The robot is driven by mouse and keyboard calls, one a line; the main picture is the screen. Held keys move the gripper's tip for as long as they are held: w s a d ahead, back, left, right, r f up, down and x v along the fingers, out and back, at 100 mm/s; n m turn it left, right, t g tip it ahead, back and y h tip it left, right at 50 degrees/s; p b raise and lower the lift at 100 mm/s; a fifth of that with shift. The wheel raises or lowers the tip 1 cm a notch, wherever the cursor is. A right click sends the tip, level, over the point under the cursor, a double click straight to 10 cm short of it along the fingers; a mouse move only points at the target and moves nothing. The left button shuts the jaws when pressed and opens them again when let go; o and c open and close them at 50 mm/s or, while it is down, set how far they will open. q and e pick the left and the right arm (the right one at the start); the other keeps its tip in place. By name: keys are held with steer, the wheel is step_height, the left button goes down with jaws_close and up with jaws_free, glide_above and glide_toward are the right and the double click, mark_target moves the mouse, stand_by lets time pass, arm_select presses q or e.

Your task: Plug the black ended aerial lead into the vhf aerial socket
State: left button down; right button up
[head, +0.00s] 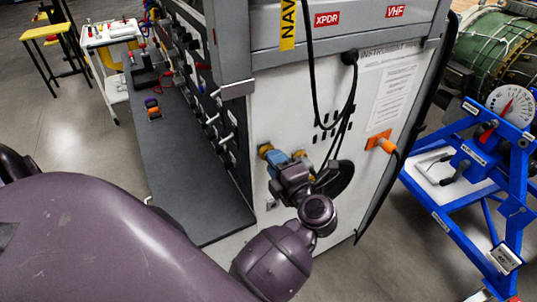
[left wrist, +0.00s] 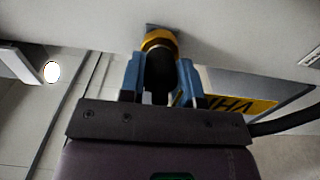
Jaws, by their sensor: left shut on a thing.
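My left gripper (head: 274,160) is at the white side panel of the instrument stand. In the left wrist view, its two blue fingers (left wrist: 159,80) are shut on the black end of the aerial lead (left wrist: 159,72). The black end points at a brass, gold-coloured socket (left wrist: 160,40) on the panel and appears to meet it; I cannot tell how deep it sits. A yellow tag reading VHF (left wrist: 245,104) shows upside down beside the right finger. In the head view the brass socket (head: 265,150) shows just left of the fingertips; the black end is hidden there. My right gripper is not in view.
Black cables (head: 316,100) hang down the panel near my left gripper. An orange plug (head: 380,142) sits to the right. A dark shelf (head: 185,170) juts out at left. A blue stand with a gauge (head: 511,103) is at far right.

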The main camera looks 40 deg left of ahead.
arm_select(q)
steer(key=shift+s+d, duration=0.15)
steer(key=shift+d, duration=0.15)
steer(key=shift+d, duration=0.1)
steer(key=v, duration=0.2)
steer(key=shift+s+d, duration=0.15)
steer(key=shift+d, duration=0.25)
stand_by(0.4)
